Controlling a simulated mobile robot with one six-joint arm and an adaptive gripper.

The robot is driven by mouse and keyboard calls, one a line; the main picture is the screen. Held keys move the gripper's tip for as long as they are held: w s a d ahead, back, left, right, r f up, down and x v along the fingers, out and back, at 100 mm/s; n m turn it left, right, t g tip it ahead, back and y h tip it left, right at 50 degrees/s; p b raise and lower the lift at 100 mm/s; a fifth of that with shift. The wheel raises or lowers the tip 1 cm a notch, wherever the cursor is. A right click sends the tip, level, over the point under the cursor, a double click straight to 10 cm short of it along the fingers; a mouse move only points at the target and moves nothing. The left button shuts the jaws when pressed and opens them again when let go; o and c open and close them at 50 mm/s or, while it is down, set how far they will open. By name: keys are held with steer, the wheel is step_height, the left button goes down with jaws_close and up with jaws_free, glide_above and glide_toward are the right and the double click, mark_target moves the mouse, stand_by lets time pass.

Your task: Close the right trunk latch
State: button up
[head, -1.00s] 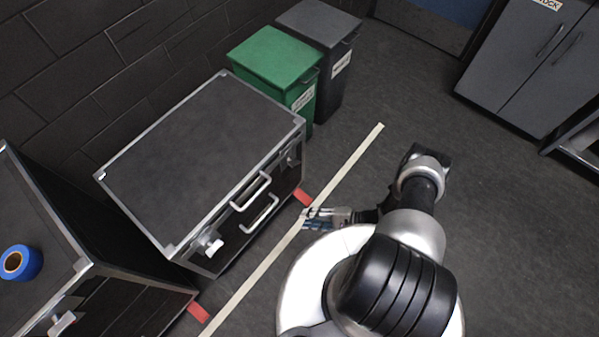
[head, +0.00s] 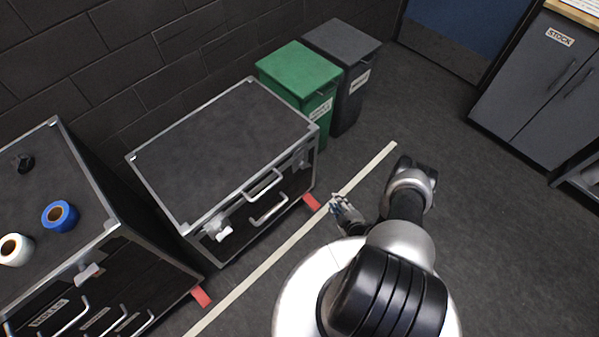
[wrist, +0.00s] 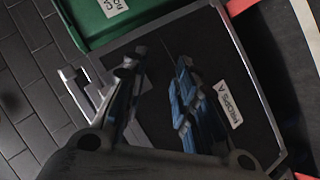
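The black trunk (head: 225,145) with silver edges stands left of centre in the head view, its lid down. The right trunk latch (head: 300,157) is a small grey piece on the front near the right corner; I cannot tell its position. The left latch (head: 219,229) is pale and sticks out from the front. My gripper (head: 340,205) is off the trunk's front right corner, apart from the latch. In the wrist view my gripper (wrist: 157,65) has its two blue fingers apart with nothing between them. A silver latch-like part (wrist: 75,85) lies left of the fingers, partly hidden.
A green bin (head: 300,70) and a dark grey bin (head: 345,48) stand beyond the trunk's right end. Another case (head: 50,175) on the left carries blue tape (head: 60,215) and white tape (head: 14,249).

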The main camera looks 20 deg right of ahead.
mark_target(304, 165)
steer(key=w+a+r+n+t+y, duration=0.1)
steer(key=a+r+t+y, duration=0.15)
steer(key=a+r, duration=0.2)
steer(key=d+r+b+x, duration=0.1)
steer(key=b+x, duration=0.5)
steer(key=x, duration=1.1)
steer(key=shift+w+d+h, duration=0.3)
steer(key=shift+d+h, duration=0.05)
steer(key=shift+h, duration=0.1)
steer(key=shift+c, duration=0.6)
jaws_close()
